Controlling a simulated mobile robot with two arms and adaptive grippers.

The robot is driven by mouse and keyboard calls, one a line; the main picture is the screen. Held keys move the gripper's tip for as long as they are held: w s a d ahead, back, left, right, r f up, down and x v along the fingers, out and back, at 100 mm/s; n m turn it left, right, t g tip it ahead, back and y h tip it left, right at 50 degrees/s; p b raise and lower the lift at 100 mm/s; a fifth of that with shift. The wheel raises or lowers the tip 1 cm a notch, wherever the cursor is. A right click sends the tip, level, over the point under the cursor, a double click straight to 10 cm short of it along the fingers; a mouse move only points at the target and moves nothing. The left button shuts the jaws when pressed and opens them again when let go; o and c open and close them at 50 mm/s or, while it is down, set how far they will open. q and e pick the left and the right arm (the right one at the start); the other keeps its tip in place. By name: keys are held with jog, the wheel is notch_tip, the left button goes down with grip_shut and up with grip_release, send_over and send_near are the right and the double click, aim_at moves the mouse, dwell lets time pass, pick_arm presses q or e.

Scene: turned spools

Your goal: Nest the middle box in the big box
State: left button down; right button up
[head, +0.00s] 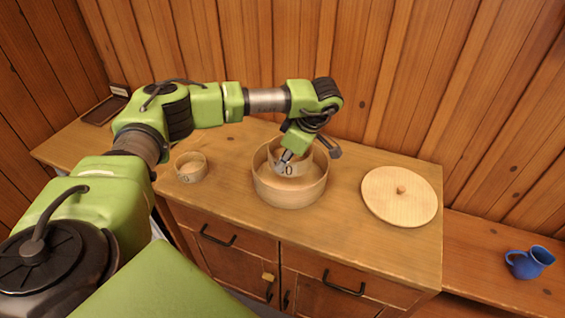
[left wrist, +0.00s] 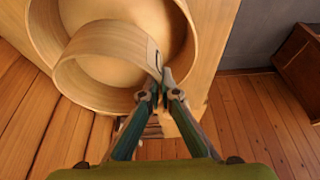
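The big box (head: 290,192) is a round, open wooden box on the cabinet top. The middle box (head: 275,155) is a smaller round wooden box with a dark mark on its side. In the head view it appears within the big box's rim, partly hidden by my gripper. My left gripper (head: 284,162) reaches down from above and is shut on the middle box's wall. In the left wrist view, the fingertips (left wrist: 161,80) pinch the wall of the middle box (left wrist: 100,42), which overlaps the big box (left wrist: 42,30). I cannot tell whether its base touches the big box's floor. My right gripper is out of view.
A small round box (head: 190,168) stands left of the big box. A dark flat object (head: 104,110) lies at the back left. The wooden wall is close behind.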

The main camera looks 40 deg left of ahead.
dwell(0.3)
pick_arm(q)
jog(key=shift+f, duration=0.2)
dwell(0.4)
jog(key=c, duration=2.2)
grip_release()
jog(key=o, duration=0.4)
jog(key=shift+r, duration=0.2)
